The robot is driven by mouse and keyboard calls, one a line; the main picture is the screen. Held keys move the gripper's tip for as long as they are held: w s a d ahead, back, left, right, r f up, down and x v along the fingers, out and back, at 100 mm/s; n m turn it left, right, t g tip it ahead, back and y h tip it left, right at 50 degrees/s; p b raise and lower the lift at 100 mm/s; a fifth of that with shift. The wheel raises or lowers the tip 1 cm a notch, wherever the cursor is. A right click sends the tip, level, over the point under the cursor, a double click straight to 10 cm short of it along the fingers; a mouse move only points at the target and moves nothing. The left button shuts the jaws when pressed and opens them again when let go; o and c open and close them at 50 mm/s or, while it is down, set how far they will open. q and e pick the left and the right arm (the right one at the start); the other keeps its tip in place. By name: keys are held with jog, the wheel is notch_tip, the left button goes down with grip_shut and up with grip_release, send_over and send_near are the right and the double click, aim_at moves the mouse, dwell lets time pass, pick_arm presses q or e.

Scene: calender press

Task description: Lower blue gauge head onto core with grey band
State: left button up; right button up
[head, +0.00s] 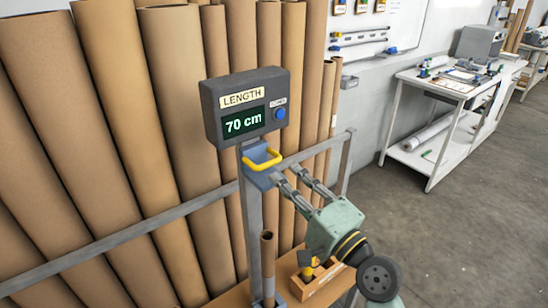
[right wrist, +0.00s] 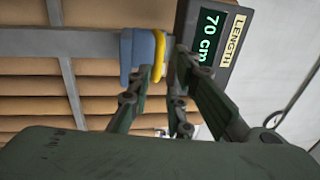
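The blue gauge head (head: 258,178) with a yellow handle (head: 262,161) sits on the upright grey post, below the length display. It also shows in the right wrist view (right wrist: 138,52), with its handle (right wrist: 158,48). My right gripper (head: 287,178) is just right of the head. Its fingers are apart, and in the right wrist view the handle shows between the fingertips (right wrist: 165,62); I cannot tell whether they touch it. My left gripper is not in view.
The display box (head: 245,107) reads 70 cm. A wooden box (head: 313,284) with small parts stands right of the core, partly hidden by my right arm. A grey rail (head: 110,247) crosses in front of tall cardboard tubes (head: 100,60). Open floor lies right, before a white workbench (head: 440,90).

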aim_at(269, 164)
jog(key=p+x, duration=0.2)
jog(key=x, duration=0.5)
jog(key=shift+w+a, duration=0.1)
jog(key=shift+w, duration=0.05)
grip_shut()
jog(key=shift+f, duration=0.1)
